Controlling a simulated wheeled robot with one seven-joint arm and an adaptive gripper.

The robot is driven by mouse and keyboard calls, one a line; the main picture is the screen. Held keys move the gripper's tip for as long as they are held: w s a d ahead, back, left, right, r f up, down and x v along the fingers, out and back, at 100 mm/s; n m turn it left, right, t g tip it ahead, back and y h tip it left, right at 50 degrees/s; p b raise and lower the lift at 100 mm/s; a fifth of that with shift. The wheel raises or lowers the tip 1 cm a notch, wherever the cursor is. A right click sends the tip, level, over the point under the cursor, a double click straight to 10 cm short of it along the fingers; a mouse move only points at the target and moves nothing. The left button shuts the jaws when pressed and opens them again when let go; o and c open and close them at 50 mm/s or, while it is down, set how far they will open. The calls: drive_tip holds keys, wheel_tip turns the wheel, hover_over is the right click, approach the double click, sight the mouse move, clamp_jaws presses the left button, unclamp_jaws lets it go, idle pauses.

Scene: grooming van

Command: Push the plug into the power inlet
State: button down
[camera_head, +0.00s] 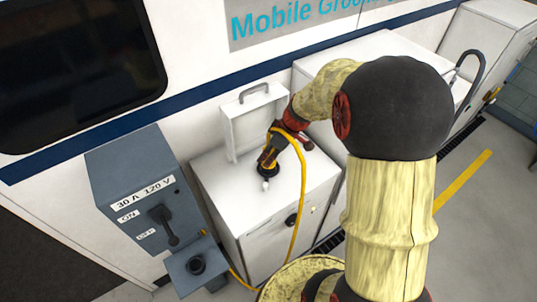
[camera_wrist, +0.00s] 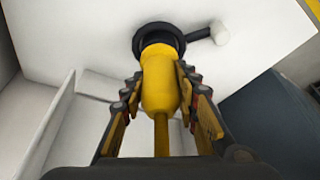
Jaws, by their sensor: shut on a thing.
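The yellow plug (camera_wrist: 160,88) is between the two fingers of my gripper (camera_wrist: 160,92), which is shut on it. Its front end meets the round black power inlet (camera_wrist: 142,40); how deep it sits I cannot tell. The plug looks lined up with the inlet. In the head view, my gripper (camera_head: 266,160) points down at the inlet (camera_head: 268,172) on top of the white cabinet (camera_head: 225,190) and hides most of the plug. A yellow cable (camera_head: 303,190) loops from the plug down the cabinet front.
A short black lever with a white knob (camera_wrist: 221,33) sticks out beside the inlet. A raised white lid (camera_head: 245,128) stands behind it. A blue-grey switch box (camera_head: 120,200), marked 30 A 120 V, stands at left with a lower socket box (camera_head: 190,275).

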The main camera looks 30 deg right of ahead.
drive_tip(key=shift+f+b, duration=0.45)
drive_tip(key=shift+b, duration=0.1)
drive_tip(key=c, duration=1.3)
unclamp_jaws()
drive_tip(key=shift+c, duration=0.2)
drive_tip(key=shift+o, duration=0.4)
drive_tip(key=v, duration=1.2)
